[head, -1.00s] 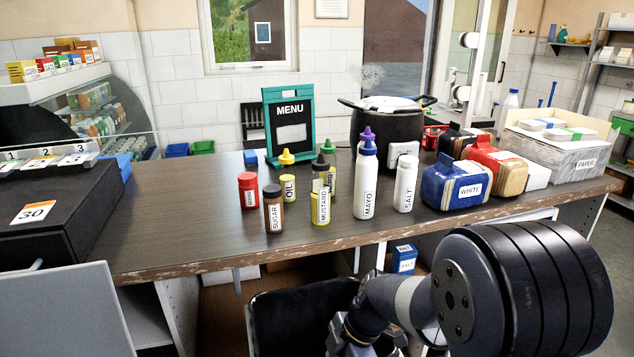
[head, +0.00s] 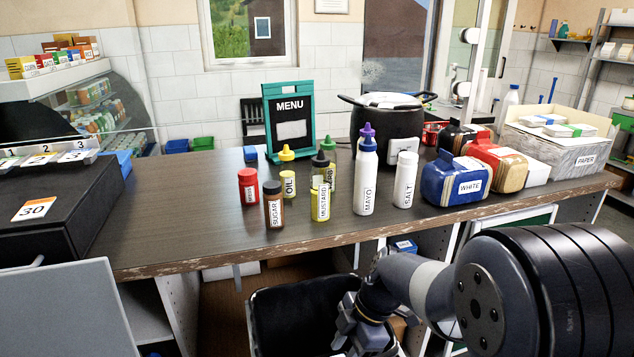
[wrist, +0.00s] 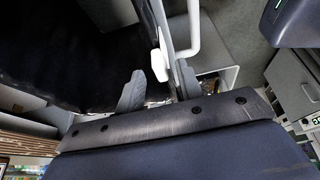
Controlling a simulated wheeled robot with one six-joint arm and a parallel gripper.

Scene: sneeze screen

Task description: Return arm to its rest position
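My arm (head: 415,285) is folded low at the bottom right of the head view, in front of the counter and below its top. My gripper shows in the wrist view (wrist: 158,78) with its two grey fingers apart and nothing held between them. A white handle-like part and a dark edge show beyond the fingers. In the head view the gripper is at the bottom edge, partly cut off, beside the right side of a black bin (head: 270,318).
The wooden counter (head: 180,235) carries several bottles, including mayo (head: 366,180) and salt (head: 405,180), plus a black pot (head: 385,125) and a blue container (head: 455,182). A blue box (head: 404,246) under the counter is mostly hidden by my arm. Grey panel (head: 65,310) at lower left.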

